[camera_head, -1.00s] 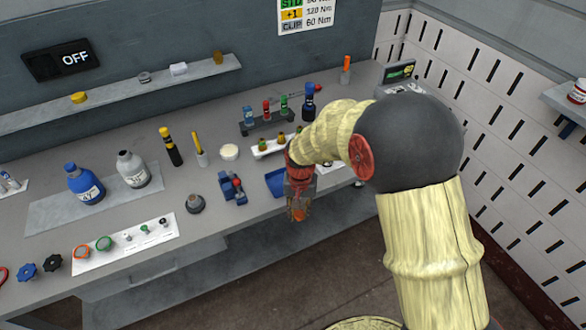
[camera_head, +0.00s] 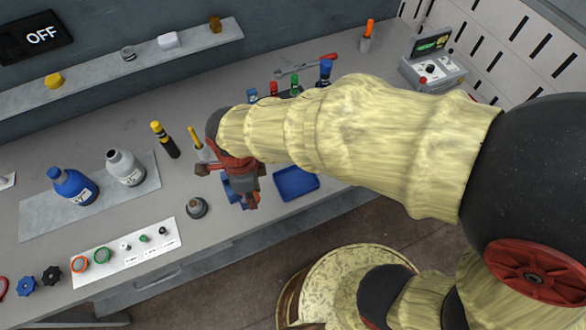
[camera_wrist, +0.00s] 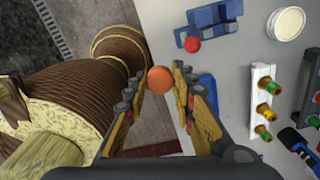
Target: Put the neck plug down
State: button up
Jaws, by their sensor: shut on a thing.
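My gripper (camera_head: 248,200) hangs over the front of the bench in the head view, in front of a blue vise-like fixture (camera_head: 228,188). In the wrist view my gripper (camera_wrist: 160,84) is shut on a round orange-brown piece, seemingly the neck plug (camera_wrist: 160,79), held between the fingertips. It appears held above the bench's front edge, with floor showing behind part of the view. The fixture with its red knob (camera_wrist: 192,45) lies just beyond the fingertips. In the head view the plug is mostly hidden by the fingers.
A blue tray (camera_head: 297,183) lies right of the gripper. A dark round-based piece (camera_head: 197,208) stands to its left. Blue and white bottles (camera_head: 74,186) stand further left. A white rack with green-and-gold plugs (camera_wrist: 264,100) shows in the wrist view.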

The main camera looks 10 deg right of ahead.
jog(key=w+d+f+b, duration=0.1)
jog(key=w+d+f, duration=0.3)
jog(key=w+d+f+b, duration=0.1)
jog(key=w+d+f, duration=0.3)
jog(key=d+f, duration=0.1)
jog(key=shift+w+d, duration=0.2)
jog(key=shift+w, duration=0.2)
jog(key=shift+w+d+f, duration=0.15)
jog(key=shift+d+f, duration=0.1)
jog(key=shift+f, duration=0.1)
jog(key=shift+w+d+f+b, duration=0.15)
jog(key=shift+f+b, duration=0.25)
jog(key=shift+f, duration=1.25)
jog(key=shift+f, duration=0.1)
jog(key=o, duration=0.3)
jog(key=shift+f, duration=0.1)
jog(key=o, duration=0.4)
jog(key=shift+o, duration=0.5)
